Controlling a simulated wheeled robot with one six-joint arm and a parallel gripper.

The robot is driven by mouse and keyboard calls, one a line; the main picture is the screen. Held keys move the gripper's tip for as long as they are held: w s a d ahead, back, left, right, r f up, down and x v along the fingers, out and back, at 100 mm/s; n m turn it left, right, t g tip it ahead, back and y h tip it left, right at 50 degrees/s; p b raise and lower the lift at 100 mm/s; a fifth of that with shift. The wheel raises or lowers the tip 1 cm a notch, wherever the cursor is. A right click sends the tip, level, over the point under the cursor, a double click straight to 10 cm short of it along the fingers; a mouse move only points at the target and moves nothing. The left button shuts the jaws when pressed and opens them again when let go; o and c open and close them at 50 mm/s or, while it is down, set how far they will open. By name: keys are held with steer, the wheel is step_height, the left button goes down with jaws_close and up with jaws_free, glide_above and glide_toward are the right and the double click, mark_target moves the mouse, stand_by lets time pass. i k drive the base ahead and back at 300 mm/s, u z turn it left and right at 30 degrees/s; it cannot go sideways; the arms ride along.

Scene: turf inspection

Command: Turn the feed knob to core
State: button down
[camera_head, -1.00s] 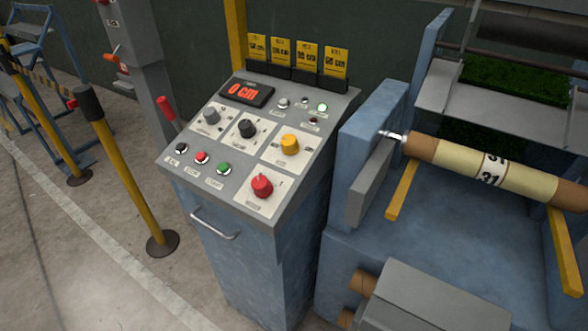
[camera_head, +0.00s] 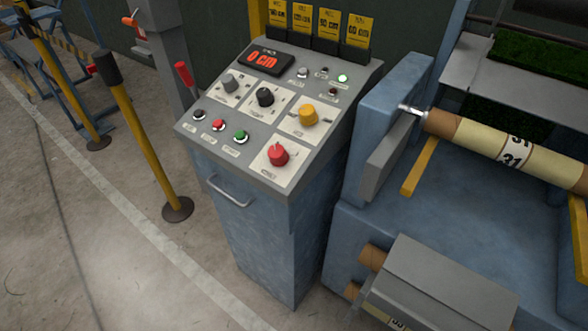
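The control console (camera_head: 215,150) stands in the middle of the head view with a sloped grey panel. The panel carries a grey knob (camera_head: 230,83), a black knob (camera_head: 265,97), a yellow knob (camera_head: 308,115) and a larger red knob (camera_head: 278,155). Their labels are too small to read, so I cannot tell which is the feed knob or where core is marked. A display (camera_head: 265,61) reads 0 cm in red. My gripper is not in view.
Black, red and green buttons (camera_head: 240,137) line the panel's left front edge. Yellow cards (camera_head: 328,28) stand behind it. A blue machine with a cardboard roll (camera_head: 480,142) stands close on the right. A yellow post (camera_head: 140,138) stands left, with open floor in front.

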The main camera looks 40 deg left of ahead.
mark_target(307, 116)
steer(key=k, duration=0.5)
steer(key=u, duration=1.15)
steer(key=i, duration=0.45)
steer(key=u, duration=0.1)
